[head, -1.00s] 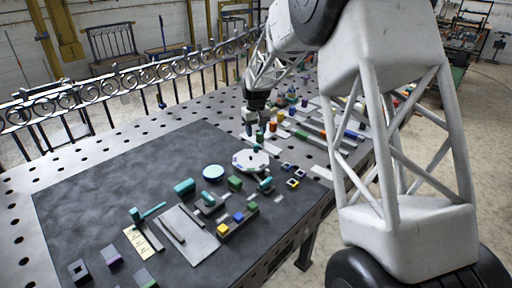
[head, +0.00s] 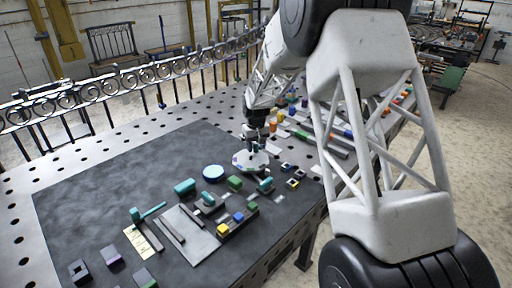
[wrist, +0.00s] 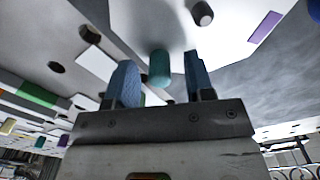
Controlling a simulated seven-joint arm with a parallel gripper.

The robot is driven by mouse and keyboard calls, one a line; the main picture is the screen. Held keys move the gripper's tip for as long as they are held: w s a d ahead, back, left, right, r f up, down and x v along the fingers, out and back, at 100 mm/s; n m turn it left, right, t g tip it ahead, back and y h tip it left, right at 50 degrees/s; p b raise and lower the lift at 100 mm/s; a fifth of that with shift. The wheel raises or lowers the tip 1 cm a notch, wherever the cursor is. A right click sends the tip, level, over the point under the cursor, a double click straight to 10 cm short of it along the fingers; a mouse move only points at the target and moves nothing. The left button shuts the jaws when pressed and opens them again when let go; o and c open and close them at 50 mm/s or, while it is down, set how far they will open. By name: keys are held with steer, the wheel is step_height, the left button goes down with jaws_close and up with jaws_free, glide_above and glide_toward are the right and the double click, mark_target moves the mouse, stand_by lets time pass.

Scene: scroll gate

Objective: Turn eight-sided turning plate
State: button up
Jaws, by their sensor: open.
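The eight-sided turning plate (head: 244,167) is pale and lies on the dark mat, partly hidden behind my gripper in the head view. In the wrist view its white face (wrist: 225,30) fills the top, with a purple mark (wrist: 265,27) and a dark peg (wrist: 202,13). A teal knob (wrist: 159,68) stands up from it. My gripper (head: 252,146) is over the plate, pointing down. In the wrist view my gripper's (wrist: 159,72) two blue fingers are open, one on each side of the knob, with gaps showing. Whether the fingertips reach down around the knob is hard to tell.
The mat's left part (head: 90,190) is clear.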

steer(key=shift+f, duration=0.25)
steer(key=shift+c, duration=0.2)
jaws_close()
